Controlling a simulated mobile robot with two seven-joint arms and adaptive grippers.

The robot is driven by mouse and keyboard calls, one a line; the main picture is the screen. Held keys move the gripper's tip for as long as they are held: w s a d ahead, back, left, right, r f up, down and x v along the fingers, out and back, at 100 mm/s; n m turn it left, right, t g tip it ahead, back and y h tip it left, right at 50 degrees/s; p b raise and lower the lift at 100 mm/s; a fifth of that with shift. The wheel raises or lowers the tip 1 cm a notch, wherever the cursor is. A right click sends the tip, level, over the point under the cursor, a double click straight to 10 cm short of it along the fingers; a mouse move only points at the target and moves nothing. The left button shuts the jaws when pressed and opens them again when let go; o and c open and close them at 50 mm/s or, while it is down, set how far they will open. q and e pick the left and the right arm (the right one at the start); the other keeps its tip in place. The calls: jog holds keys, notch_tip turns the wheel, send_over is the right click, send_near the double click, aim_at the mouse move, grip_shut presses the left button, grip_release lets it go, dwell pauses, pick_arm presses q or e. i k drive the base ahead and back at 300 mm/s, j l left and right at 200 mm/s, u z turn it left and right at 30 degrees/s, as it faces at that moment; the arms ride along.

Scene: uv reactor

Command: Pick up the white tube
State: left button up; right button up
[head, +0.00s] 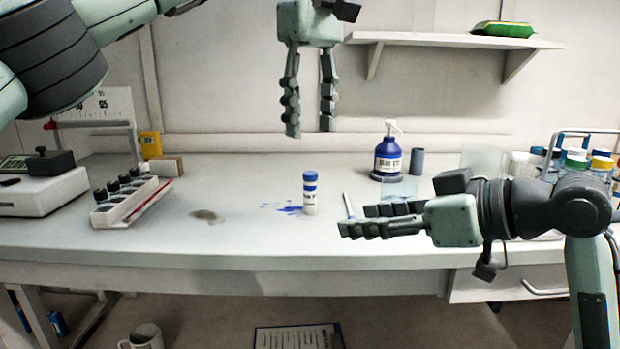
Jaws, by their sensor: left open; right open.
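A small white tube (310,200) with a blue cap and blue band stands upright on the bench, in the middle of the head view. My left gripper (308,133) is open and empty, fingers pointing down, well above the tube. My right gripper (352,220) is open and empty, fingers pointing left, to the right of the tube and apart from it. A thin white stick (348,204) shows just behind the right gripper's fingertips.
Blue splashes (285,208) and a brownish puddle (207,216) lie left of the tube. A blue pump bottle (387,156) and a dark cylinder (417,161) stand behind. A vial rack (130,200) is at left; several jars (575,162) are at right. A shelf (450,40) hangs above.

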aim_at(309, 188)
jog(key=k, duration=1.05)
